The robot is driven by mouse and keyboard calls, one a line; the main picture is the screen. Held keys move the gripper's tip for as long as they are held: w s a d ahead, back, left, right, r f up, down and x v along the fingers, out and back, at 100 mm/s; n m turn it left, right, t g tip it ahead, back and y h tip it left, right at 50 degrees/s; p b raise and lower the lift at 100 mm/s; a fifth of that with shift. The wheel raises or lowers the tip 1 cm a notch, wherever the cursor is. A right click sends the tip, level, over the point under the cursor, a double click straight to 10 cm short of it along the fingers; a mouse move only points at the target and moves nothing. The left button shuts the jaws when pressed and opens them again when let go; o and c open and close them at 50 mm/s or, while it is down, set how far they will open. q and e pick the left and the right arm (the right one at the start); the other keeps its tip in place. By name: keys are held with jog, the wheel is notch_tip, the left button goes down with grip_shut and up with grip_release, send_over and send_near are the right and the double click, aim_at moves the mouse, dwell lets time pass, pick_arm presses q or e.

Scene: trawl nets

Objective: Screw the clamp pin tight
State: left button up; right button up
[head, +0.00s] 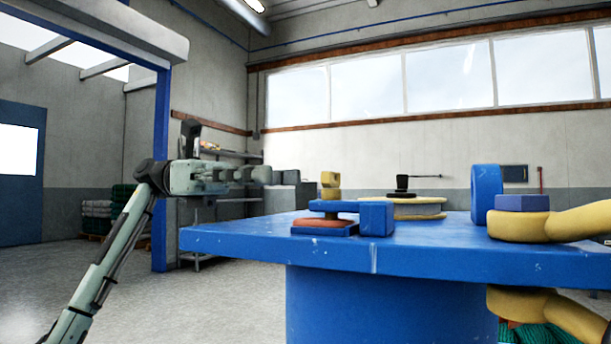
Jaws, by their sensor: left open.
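A small blue clamp (376,218) stands on the blue round-based table (300,245), left of its middle. A yellow pin with a blocky head (331,180) stands upright on it, and looks like the clamp pin. An orange-red disc (323,223) sits under it. I cannot tell how far the pin is screwed in. My left gripper (285,177) is at the end of the pale green arm from the left. It points right, level with the pin head, and looks apart from it and empty. Its fingertips are small and hard to make out. My right gripper is out of view.
A yellow spool-like part with a black handle (402,184) stands farther back on the table. A large blue disc and a yellow hooked fitting (517,226) occupy the right side. A shelf (215,153) and stacked green nets (97,210) are behind. The floor at left is clear.

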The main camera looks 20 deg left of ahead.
pick_arm(q)
jog(key=shift+a, duration=1.5)
